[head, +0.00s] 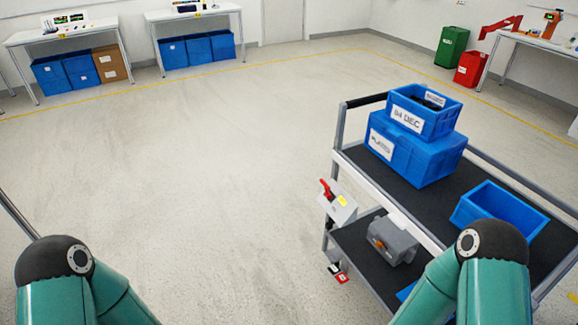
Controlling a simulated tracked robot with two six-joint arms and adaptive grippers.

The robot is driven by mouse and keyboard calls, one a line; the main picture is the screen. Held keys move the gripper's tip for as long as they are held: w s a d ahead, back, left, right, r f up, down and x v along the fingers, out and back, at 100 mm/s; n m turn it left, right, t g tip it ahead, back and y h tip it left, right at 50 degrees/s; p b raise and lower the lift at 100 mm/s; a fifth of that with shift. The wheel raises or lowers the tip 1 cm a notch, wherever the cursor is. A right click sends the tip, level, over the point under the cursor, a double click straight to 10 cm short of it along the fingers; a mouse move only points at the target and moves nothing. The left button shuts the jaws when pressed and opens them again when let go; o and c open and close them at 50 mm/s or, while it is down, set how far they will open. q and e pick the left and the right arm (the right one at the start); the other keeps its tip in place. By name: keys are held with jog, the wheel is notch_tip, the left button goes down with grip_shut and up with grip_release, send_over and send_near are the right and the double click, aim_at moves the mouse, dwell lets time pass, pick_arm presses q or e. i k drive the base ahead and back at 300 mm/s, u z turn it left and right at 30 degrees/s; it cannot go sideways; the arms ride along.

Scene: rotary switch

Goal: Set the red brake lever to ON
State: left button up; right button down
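The lever points up and slightly left. Any ON or OFF lettering is too small to read. Neither of my grippers is in view. Only the teal upper parts of my arms show, at the bottom left and bottom right. Both arms are apart from the lever.
The cart's top shelf carries stacked blue crates (415,150) and an open blue bin (500,210). A grey device (392,240) stands on its lower shelf. Floor left of the cart is clear. Tables (70,33) with bins stand along the far wall.

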aim_at(327, 194)
jog(key=u, duration=0.35)
jog(key=i, duration=1.65)
jog(key=z, duration=0.3)
